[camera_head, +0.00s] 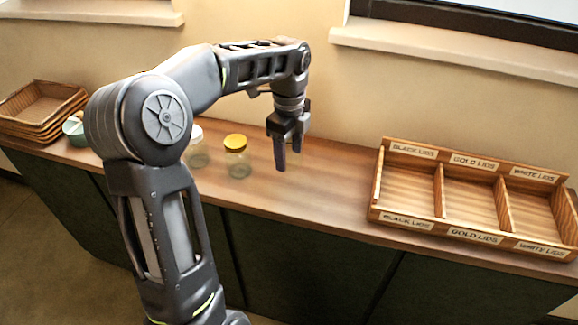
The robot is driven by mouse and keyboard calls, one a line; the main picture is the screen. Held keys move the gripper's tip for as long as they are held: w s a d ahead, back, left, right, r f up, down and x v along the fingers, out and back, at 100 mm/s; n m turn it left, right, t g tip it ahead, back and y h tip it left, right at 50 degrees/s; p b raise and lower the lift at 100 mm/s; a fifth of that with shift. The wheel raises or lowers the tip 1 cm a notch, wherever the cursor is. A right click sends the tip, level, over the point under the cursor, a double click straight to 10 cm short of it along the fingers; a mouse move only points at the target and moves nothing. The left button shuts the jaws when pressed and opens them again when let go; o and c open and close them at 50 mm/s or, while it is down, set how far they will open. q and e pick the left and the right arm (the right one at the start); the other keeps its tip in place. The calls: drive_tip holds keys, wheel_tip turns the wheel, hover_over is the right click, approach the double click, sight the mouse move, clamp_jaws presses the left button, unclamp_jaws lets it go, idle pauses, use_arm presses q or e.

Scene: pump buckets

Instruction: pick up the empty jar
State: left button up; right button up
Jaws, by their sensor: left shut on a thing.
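My left gripper (284,150) points down above the wooden counter (335,190), right of the jars. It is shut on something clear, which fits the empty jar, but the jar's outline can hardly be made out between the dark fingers. A glass jar with a gold lid (237,156) stands upright on the counter, left of the gripper and apart from it. A jar with a white lid (197,152) stands further left, partly hidden by my left arm. My right gripper is out of view.
A wooden lid tray (408,222) on the right has compartments labelled black, gold and white lids; they look empty. Stacked wicker baskets (42,108) and a teal bowl (74,130) are at the far left. The counter between the gripper and the tray is clear.

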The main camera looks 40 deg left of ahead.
sight(289, 141)
use_arm(q)
wheel_tip(289, 141, up, 4)
drive_tip(key=shift+f, duration=0.25)
idle(0.5)
